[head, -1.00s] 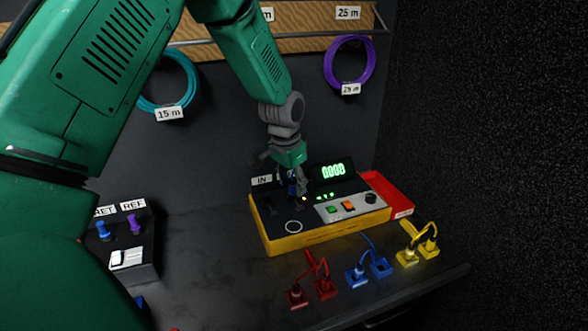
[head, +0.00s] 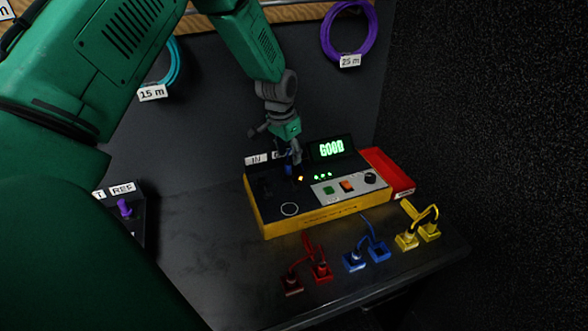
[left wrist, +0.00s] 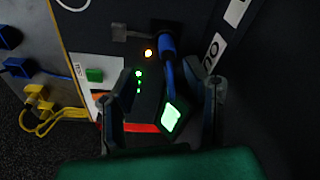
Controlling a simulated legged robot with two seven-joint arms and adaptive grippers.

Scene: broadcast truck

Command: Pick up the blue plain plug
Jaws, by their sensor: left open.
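A dark blue plug (head: 289,169) stands upright in the yellow-sided tester (head: 310,212), near a lit orange light. In the left wrist view the blue plug (left wrist: 163,44) is seated at a socket, with blue cable trailing from it toward my fingers. My left gripper (head: 290,149) is directly over this plug, pointing down. In the left wrist view my left gripper (left wrist: 165,85) has its fingers apart, one on each side of the blue cable. Another blue plug (head: 354,258) sits in a blue socket at the table front. Which is the plain one I cannot tell. My right gripper is not in view.
The tester's display (head: 331,148) reads GOOD. A red tray (head: 391,174) lies behind its right end. Red plugs (head: 319,268) and yellow plugs (head: 428,231) stand near the front edge. A dark box with a purple plug (head: 124,208) stands left. Clear table lies left of the tester.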

